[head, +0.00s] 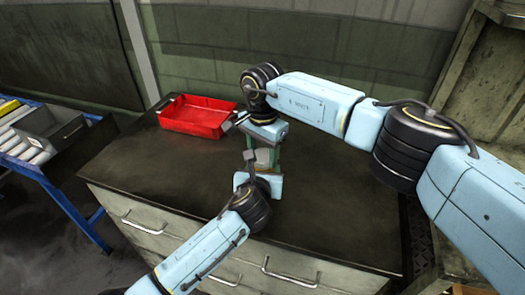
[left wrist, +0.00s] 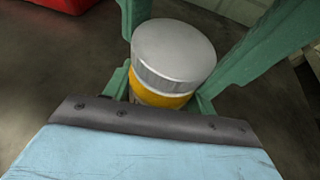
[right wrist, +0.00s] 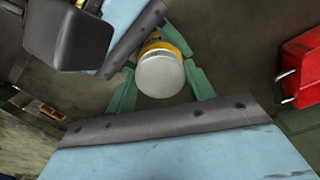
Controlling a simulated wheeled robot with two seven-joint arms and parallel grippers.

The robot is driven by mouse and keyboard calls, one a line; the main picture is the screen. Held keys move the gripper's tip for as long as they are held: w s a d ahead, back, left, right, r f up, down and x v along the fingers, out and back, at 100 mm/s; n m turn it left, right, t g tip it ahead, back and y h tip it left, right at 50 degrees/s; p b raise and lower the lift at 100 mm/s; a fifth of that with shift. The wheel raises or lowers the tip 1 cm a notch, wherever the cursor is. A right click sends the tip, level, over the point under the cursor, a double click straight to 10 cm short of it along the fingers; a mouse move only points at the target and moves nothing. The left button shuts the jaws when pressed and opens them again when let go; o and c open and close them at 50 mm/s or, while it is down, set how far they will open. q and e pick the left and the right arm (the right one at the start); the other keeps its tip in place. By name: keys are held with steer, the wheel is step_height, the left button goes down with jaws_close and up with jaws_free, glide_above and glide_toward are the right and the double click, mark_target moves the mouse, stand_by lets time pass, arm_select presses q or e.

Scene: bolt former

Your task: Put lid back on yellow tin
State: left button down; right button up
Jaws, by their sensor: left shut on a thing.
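The yellow tin (left wrist: 160,99) stands between the fingers of my left gripper (left wrist: 163,93), which is shut on it. The grey round lid (left wrist: 175,45) sits level on top of the tin; whether it is pressed fully down I cannot tell. My right gripper (right wrist: 163,86) has its green fingers apart on either side of the lid, with small gaps showing, so it looks open. In the right wrist view the lid (right wrist: 160,75) faces the camera and a yellow band of the tin (right wrist: 172,40) shows behind it. In the head view the grippers mostly hide the tin.
A red tray (head: 197,118) lies at the back left of the dark worktop (head: 335,220). A blue rack (head: 75,195) with a grey bin (head: 52,130) stands at the far left. The worktop right of the grippers is clear.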

arm_select(q)
steer(key=shift+d+r, duration=0.1)
arm_select(e)
steer(key=c, duration=0.4)
arm_select(q)
steer(key=shift+s+d, duration=0.1)
steer(key=shift+d, duration=0.05)
arm_select(e)
steer(key=m, duration=0.6)
steer(key=shift+w, duration=0.15)
steer(key=shift+r, duration=0.1)
steer(key=o, duration=1)
steer(key=shift+a, duration=0.1)
steer(key=shift+o, duration=0.4)
arm_select(q)
steer(key=shift+a, duration=0.3)
arm_select(e)
steer(key=shift+s+a, duration=0.1)
steer(key=shift+s, duration=0.15)
